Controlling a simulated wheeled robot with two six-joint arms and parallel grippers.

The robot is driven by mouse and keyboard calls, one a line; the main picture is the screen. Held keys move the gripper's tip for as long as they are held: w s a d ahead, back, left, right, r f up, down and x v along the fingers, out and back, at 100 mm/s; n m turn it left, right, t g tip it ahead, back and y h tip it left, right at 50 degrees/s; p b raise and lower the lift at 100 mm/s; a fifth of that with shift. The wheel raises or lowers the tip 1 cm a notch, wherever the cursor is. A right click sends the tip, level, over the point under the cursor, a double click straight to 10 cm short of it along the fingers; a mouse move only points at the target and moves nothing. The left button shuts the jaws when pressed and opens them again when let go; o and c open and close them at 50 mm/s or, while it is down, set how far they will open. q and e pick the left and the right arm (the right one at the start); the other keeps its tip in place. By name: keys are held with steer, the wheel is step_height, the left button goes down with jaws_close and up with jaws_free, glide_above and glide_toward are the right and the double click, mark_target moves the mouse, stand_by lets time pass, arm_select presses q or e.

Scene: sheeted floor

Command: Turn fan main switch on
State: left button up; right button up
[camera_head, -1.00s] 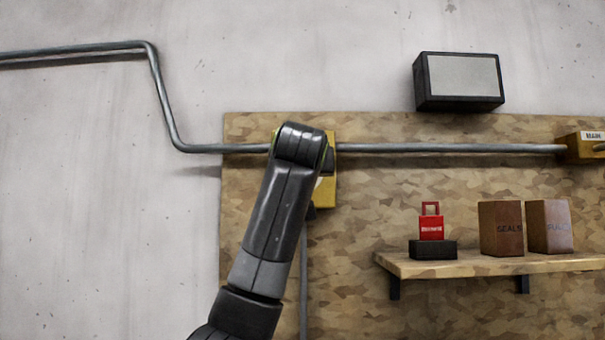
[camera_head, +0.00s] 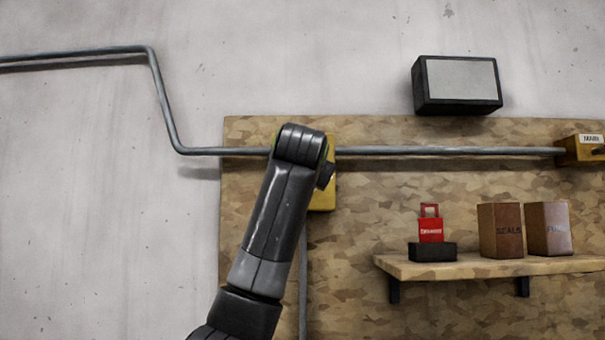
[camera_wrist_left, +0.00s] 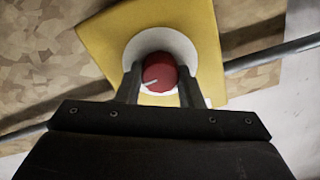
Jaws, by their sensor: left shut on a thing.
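A yellow switch box (camera_head: 323,196) is fixed to the patterned board, mostly hidden behind my left arm in the head view. The left wrist view shows the same box (camera_wrist_left: 205,30) with a round red knob (camera_wrist_left: 157,66) on a white disc (camera_wrist_left: 140,44). The knob has a pale pointer mark. My left gripper (camera_wrist_left: 160,84) is shut on the red knob, one finger on each side; the head view hides its fingers. Another yellow box (camera_head: 578,154), labelled MAIN, sits at the right edge with a dark part on it. My right gripper is out of view.
A grey conduit (camera_head: 450,151) runs between the boxes. A wooden shelf (camera_head: 470,266) at right holds a red padlock-shaped item (camera_head: 431,230) on a black block and two brown boxes (camera_head: 500,230). A dark-framed grey panel (camera_head: 460,82) is above. Bare wall is at left.

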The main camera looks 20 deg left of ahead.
arm_select(q)
steer(key=o, duration=1)
steer(key=shift+c, duration=0.2)
steer(key=b+v, duration=0.8)
steer(key=v, duration=0.9)
steer(key=shift+s+b, duration=0.25)
steer(key=shift+b, duration=0.15)
steer(key=shift+d, duration=0.1)
